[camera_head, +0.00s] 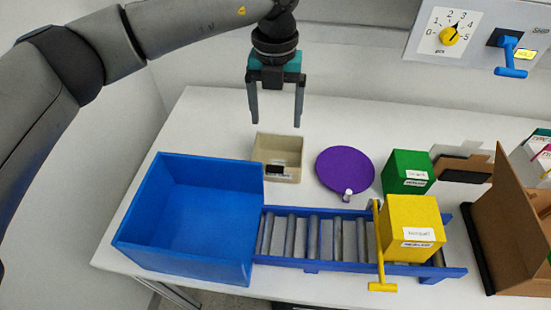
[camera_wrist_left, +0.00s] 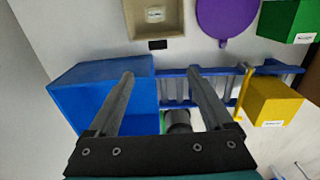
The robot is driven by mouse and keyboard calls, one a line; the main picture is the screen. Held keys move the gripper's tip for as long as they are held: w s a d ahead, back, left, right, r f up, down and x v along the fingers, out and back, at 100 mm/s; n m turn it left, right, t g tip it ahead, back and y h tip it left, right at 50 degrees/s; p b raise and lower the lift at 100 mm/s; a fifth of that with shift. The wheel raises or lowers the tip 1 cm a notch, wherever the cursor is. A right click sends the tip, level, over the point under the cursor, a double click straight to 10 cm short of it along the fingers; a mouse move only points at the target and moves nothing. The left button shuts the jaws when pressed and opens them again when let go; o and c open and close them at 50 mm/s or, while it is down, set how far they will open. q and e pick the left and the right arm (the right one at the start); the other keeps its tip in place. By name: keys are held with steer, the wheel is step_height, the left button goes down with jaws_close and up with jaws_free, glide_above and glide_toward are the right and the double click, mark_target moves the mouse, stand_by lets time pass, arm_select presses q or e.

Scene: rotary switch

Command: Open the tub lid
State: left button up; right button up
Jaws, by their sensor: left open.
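A small beige open-topped box (camera_head: 279,158) stands on the white table, with a dark latch-like piece on its front; I cannot tell if it is the tub. A round purple disc (camera_head: 344,168) with a small pale knob at its front edge lies to its right. The left wrist view also shows the beige box (camera_wrist_left: 154,18) and the purple disc (camera_wrist_left: 226,16) at the top. My left gripper (camera_head: 275,120) is open and empty, pointing down, and appears above and behind the beige box in the head view. My right gripper is not in view.
A large blue bin (camera_head: 190,215) stands at the left front, joined to a roller conveyor (camera_head: 315,238). A green box (camera_head: 408,173), brown panel (camera_head: 510,228) and wall dial (camera_head: 449,36) are at right.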

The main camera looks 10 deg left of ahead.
mark_target(275, 169)
arm_select(q)
step_height(275, 169, down, 15)
steer(key=shift+a+f+b, duration=0.1)
steer(key=shift+a+b, duration=0.05)
steer(key=shift+b, duration=0.45)
jaws_close()
stand_by(0.5)
stand_by(0.4)
